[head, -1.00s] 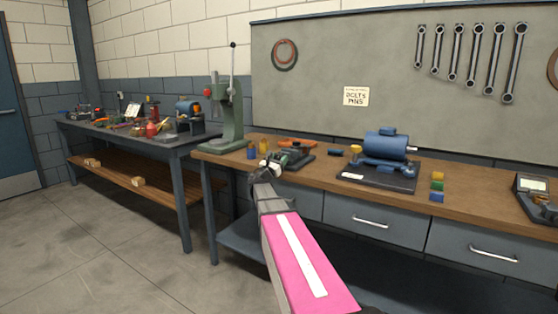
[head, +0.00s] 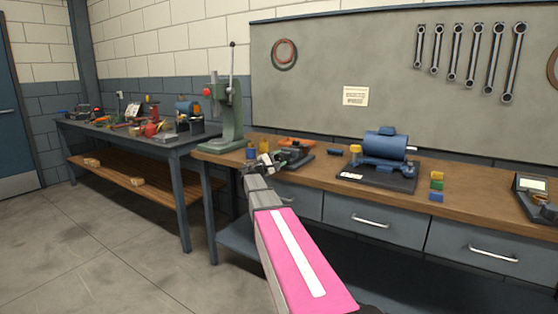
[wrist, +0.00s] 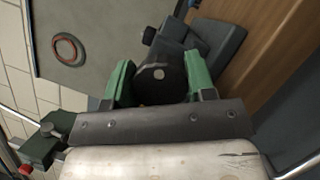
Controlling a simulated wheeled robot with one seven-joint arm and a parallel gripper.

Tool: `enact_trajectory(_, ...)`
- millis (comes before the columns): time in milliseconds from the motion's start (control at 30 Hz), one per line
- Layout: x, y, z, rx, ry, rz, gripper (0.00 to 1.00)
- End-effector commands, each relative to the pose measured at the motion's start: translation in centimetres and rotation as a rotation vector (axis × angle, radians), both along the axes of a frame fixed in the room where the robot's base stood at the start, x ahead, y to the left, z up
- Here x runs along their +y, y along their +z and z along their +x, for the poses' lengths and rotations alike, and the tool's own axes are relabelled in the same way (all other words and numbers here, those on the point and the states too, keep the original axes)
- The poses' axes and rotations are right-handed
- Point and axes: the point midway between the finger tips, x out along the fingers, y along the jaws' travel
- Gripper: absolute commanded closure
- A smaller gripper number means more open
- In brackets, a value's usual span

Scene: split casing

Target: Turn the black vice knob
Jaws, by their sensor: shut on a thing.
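The black vice knob (wrist: 157,88) is in the wrist view, a dark round knob with a pale dot on its face. My gripper (wrist: 160,72) has a green finger on each side of the knob and is shut on it. The vice body (wrist: 205,48) is dark grey and lies behind the knob, partly hidden by it. In the head view the vice (head: 295,156) is small on the wooden bench, and my gripper (head: 262,162) is at its left end. The knob cannot be made out clearly there.
A green arbor press (head: 228,115) stands left of the vice. An orange object (head: 297,142) lies behind the vice. A blue motor on a dark base (head: 385,148) stands to the right. A second bench (head: 180,146) is at the left.

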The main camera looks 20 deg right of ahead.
Motion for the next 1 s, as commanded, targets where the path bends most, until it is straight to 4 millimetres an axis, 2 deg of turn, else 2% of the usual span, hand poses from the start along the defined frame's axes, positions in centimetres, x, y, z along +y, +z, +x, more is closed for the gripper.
enact_trajectory(1000,-0.03,-0.27,-0.17,-0.763,-0.003,0.596,0.73)
